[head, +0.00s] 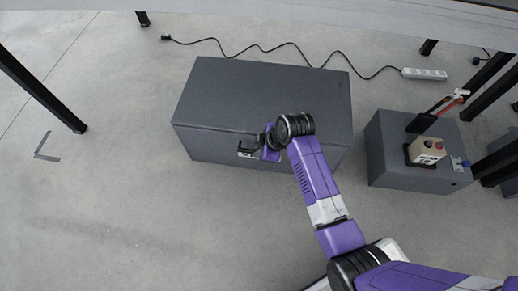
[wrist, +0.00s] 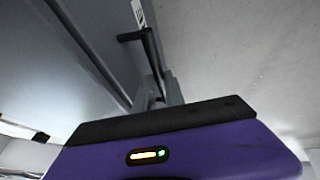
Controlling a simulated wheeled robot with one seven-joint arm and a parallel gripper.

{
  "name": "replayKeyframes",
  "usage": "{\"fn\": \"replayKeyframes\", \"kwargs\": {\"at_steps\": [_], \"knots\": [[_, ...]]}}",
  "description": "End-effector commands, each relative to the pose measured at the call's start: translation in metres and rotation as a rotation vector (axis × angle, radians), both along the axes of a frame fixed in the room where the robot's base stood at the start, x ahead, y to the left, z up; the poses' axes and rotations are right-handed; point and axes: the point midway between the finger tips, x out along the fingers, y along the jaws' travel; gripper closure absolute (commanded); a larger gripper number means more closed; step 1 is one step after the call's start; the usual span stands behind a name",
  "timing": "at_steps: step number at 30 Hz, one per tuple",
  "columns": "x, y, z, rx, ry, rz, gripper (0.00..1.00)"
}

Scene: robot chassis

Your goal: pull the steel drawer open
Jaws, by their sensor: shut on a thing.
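The grey steel drawer unit (head: 260,90) stands on the floor in the middle of the head view. My gripper (head: 256,146) is at its near face, and my arm partly hides that face. In the wrist view the grey front (wrist: 75,45) fills the left side. A black bar handle (wrist: 149,45) stands out from it, with a small white label (wrist: 138,13) near its far end. My gripper's fingers (wrist: 158,92) are shut on the near part of this handle. No clear drawer gap shows in the head view.
A smaller grey box (head: 400,165) with a beige button box (head: 426,150) on it stands to the right. A power strip (head: 424,73) and its cable lie behind. Black table legs (head: 45,95) stand at the sides. The floor (head: 130,225) in front is clear.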

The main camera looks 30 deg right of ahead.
Motion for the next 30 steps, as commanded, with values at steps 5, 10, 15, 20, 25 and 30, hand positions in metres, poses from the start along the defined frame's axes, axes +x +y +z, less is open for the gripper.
{"fn": "replayKeyframes", "kwargs": {"at_steps": [5,10,15,20,25,30], "knots": [[0.0,0.0,0.0,0.0,0.001,0.0,1.0],[0.0,0.0,0.0,0.0,0.001,0.0,1.0],[0.0,0.0,0.0,0.0,0.001,0.0,1.0],[-0.005,0.003,0.002,-0.001,0.003,0.001,1.0],[-0.024,0.015,0.005,-0.001,0.006,0.004,1.0],[-0.056,0.038,0.008,-0.003,0.007,0.007,1.0]]}}
